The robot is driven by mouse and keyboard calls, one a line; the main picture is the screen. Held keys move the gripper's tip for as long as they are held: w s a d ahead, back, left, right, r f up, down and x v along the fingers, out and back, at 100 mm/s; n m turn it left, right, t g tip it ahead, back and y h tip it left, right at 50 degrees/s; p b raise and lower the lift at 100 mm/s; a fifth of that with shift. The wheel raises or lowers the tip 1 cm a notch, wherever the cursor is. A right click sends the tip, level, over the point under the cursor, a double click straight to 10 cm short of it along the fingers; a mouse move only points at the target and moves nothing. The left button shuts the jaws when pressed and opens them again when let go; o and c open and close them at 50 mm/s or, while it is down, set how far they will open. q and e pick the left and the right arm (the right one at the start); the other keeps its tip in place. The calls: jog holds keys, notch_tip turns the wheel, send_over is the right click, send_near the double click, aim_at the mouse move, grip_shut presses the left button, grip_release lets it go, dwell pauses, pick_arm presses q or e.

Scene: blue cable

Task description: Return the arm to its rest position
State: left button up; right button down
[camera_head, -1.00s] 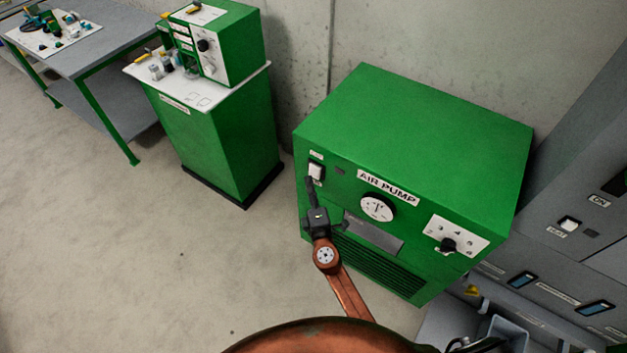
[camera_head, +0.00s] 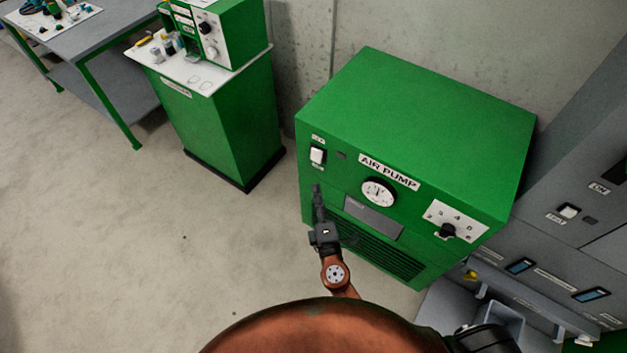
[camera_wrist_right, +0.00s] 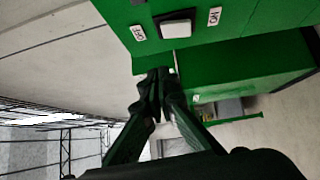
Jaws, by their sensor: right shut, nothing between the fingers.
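My right gripper (camera_head: 318,190) is at the left front of the green air pump (camera_head: 415,130), below its white rocker switch (camera_head: 318,155). In the right wrist view its dark fingers (camera_wrist_right: 158,80) are together with nothing between them. That view shows the switch (camera_wrist_right: 174,24) just beyond the fingertips, between an OFF label and an ON label; whether they touch is not clear there. In the head view a gap shows between fingertips and switch. My orange right arm (camera_head: 335,275) comes up from below. My left gripper is not in view.
The pump's front carries a round gauge (camera_head: 379,192) and a rotary knob (camera_head: 448,230). Grey cabinets (camera_head: 560,240) stand at the right. A green cabinet (camera_head: 225,120) and a grey workbench (camera_head: 85,45) are at the back left. The floor (camera_head: 130,240) at the left is clear.

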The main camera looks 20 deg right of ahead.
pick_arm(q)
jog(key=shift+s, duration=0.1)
